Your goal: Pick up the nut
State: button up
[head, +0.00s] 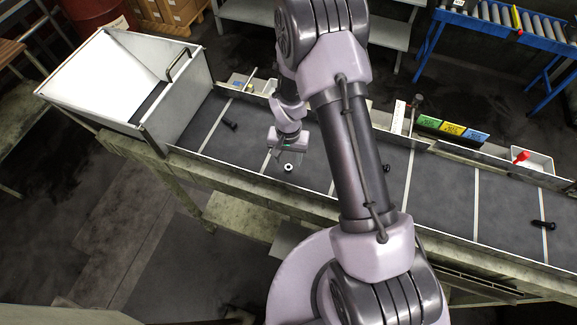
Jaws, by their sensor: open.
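The nut (288,168) is a small pale ring with a dark centre. It lies on the dark grey surface of the long bench (440,190), near its front edge. My gripper (290,157) is open and points down just above and behind the nut in the picture. The fingers are small and blurred, and nothing shows between them. I cannot tell the exact height gap to the nut.
Dark bolts lie at left (230,125), behind my arm (386,168) and far right (543,224). A white open-topped bin (175,85) stands at the bench's left end. Coloured labels (453,128) and a white tray (535,160) line the back edge. Low rails border the bench.

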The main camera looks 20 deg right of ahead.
aim_at(289, 166)
jog(key=f, duration=0.3)
jog(key=shift+w+f, duration=0.2)
jog(key=shift+f, duration=0.05)
jog(key=shift+s, duration=0.2)
jog(key=shift+c, duration=0.2)
jog(key=shift+s+r, duration=0.1)
jog(key=shift+r, duration=0.05)
jog(key=c, duration=0.4)
grip_shut()
